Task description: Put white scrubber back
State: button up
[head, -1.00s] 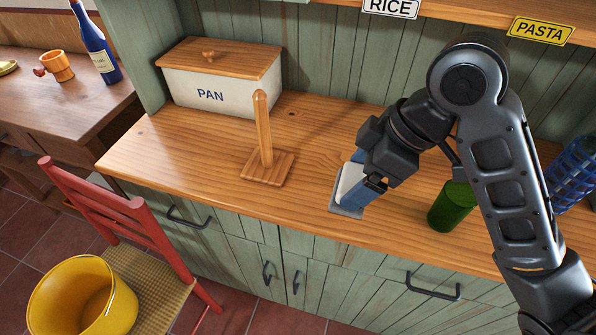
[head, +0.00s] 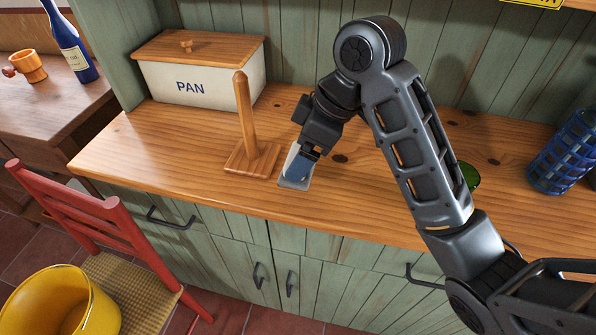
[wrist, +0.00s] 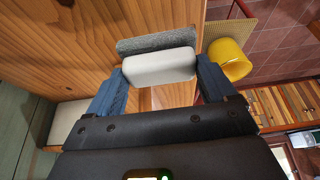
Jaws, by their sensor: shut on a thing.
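The white scrubber (wrist: 158,66) has a white body and a grey pad. In the wrist view it sits between the two blue fingers of my gripper (wrist: 160,80), which are shut on it. In the head view my gripper (head: 301,166) points down near the counter's front edge, just right of the wooden stand. The scrubber's grey pad (head: 293,184) shows below the fingers; I cannot tell whether it touches the counter.
The wooden stand (head: 247,130) with its upright post is close on the left. A PAN box (head: 190,87) is behind it. A green object (head: 469,177) and a blue basket (head: 566,152) are at the right. The wooden counter (head: 190,190) is clear at front left. A red chair (head: 85,222) stands before it.

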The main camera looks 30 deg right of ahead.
jog(key=shift+w+a+f+b, duration=0.2)
jog(key=shift+w+f+b, duration=0.15)
jog(key=shift+w+f, duration=0.25)
jog(key=shift+w+f+b, duration=0.1)
jog(key=shift+f+b, duration=0.35)
jog(key=shift+f, duration=1.4)
jog(key=o, duration=0.8)
jog(key=shift+c, duration=0.2)
jog(key=shift+r, duration=0.1)
jog(key=p+v, duration=0.6)
jog(key=v, duration=0.6)
jog(key=shift+p, duration=0.4)
